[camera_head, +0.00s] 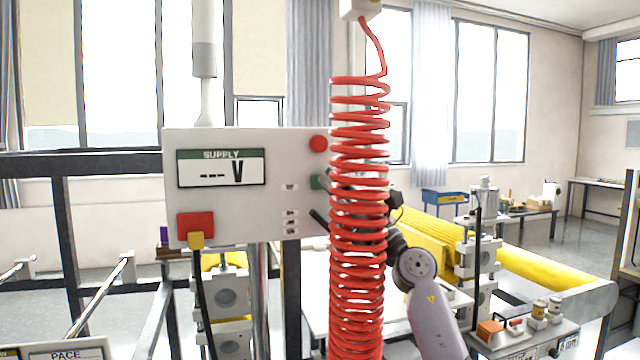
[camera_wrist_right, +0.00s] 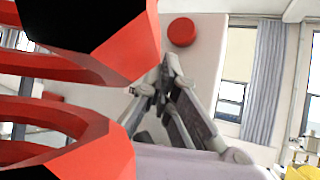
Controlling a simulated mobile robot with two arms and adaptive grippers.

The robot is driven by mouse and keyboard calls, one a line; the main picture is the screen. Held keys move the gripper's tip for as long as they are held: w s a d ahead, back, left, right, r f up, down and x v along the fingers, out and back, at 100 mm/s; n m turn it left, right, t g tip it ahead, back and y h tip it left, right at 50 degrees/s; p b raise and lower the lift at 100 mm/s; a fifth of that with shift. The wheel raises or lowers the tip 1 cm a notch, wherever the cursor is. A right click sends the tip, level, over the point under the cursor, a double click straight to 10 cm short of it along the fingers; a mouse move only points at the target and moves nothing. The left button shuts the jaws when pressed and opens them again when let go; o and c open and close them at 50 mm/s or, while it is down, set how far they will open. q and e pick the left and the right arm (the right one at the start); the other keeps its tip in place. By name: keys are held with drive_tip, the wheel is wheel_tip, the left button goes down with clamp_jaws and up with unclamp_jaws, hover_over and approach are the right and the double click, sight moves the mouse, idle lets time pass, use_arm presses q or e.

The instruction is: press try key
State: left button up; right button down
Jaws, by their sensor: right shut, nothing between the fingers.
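A white supply panel (camera_head: 240,220) stands upright at the centre left, with a display (camera_head: 221,168) reading "SUPPLY --- V". A round red button (camera_head: 318,143) is at its upper right; it also shows in the wrist view (camera_wrist_right: 182,32). No "try" label is legible. My right gripper (camera_wrist_right: 150,88) is shut and empty, its fingers in front of the panel face. In the head view the hose hides most of it; I cannot tell whether it touches the panel. My left gripper is out of view.
The red coil hangs in front of my right arm and fills the left of the wrist view. A red block (camera_head: 195,226) sits at the panel's lower left. A yellow roller (camera_head: 540,266) and a small control box (camera_head: 530,345) lie to the right.

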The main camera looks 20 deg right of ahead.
drive_tip(key=shift+w, duration=0.1)
idle(0.6)
drive_tip(key=shift+w+b, duration=0.4)
drive_tip(key=shift+w+b, duration=0.5)
drive_tip(key=shift+b, duration=0.15)
idle(0.6)
drive_tip(key=shift+s+p, duration=0.8)
drive_tip(key=shift+s, duration=0.15)
